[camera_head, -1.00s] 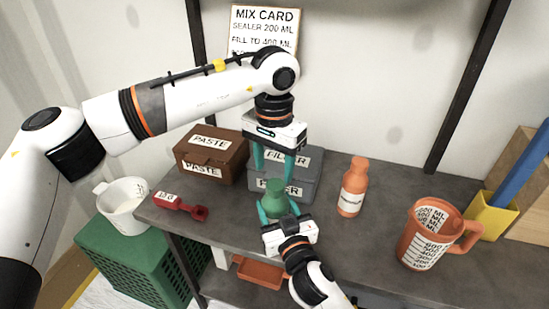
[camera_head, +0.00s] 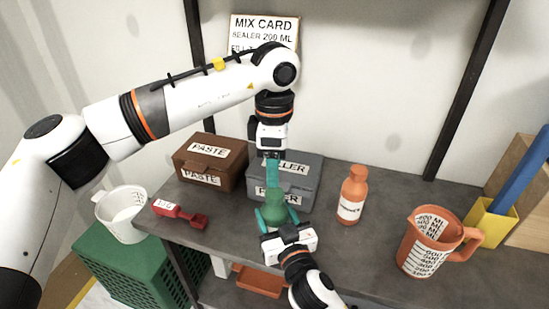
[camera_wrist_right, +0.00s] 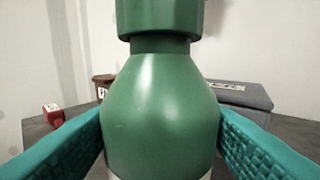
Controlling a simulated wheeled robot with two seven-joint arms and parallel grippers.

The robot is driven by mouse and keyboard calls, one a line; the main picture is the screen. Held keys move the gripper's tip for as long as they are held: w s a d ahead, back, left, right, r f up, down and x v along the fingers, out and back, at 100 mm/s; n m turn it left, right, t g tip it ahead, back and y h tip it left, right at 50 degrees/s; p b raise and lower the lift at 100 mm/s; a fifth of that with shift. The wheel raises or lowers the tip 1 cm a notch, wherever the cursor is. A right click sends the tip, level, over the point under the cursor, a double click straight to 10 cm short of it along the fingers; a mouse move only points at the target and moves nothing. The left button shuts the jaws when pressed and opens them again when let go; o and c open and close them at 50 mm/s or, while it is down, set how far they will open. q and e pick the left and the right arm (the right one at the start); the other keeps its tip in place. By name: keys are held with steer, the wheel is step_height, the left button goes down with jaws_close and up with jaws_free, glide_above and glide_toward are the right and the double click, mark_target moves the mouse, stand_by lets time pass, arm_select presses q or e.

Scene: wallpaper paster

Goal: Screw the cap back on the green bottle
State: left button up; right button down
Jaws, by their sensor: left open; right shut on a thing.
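The green bottle (camera_head: 277,212) stands upright near the shelf's front, and my right gripper (camera_head: 277,222) is shut on its body from the front. In the right wrist view the bottle (camera_wrist_right: 160,115) fills the middle between teal fingers. A wider green cap (camera_wrist_right: 160,16) sits on top of its narrow neck; its upper end is cut off by the frame. Whether the cap is tight cannot be told. My left gripper (camera_head: 272,182) points straight down over the bottle's top, with its teal fingers at cap height, seen edge-on. It is open; the cap is mostly hidden behind the fingers.
A grey filler box (camera_head: 312,182) stands close behind the bottle, and a brown paste box (camera_head: 209,160) to its left. An orange bottle (camera_head: 352,196) and an orange measuring jug (camera_head: 432,243) stand right. A red tool (camera_head: 180,214) lies left. The grey shelf (camera_head: 375,235) is clear between bottle and jug.

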mark_target(274, 192)
arm_select(q)
steer(key=n, duration=0.6)
steer(key=shift+r, duration=0.25)
steer(key=n, duration=0.5)
steer(key=shift+r, duration=0.15)
steer(key=shift+f, duration=4)
steer(key=shift+c, duration=0.2)
steer(key=c, duration=1)
steer(key=shift+o, duration=0.2)
steer(key=o, duration=1.1)
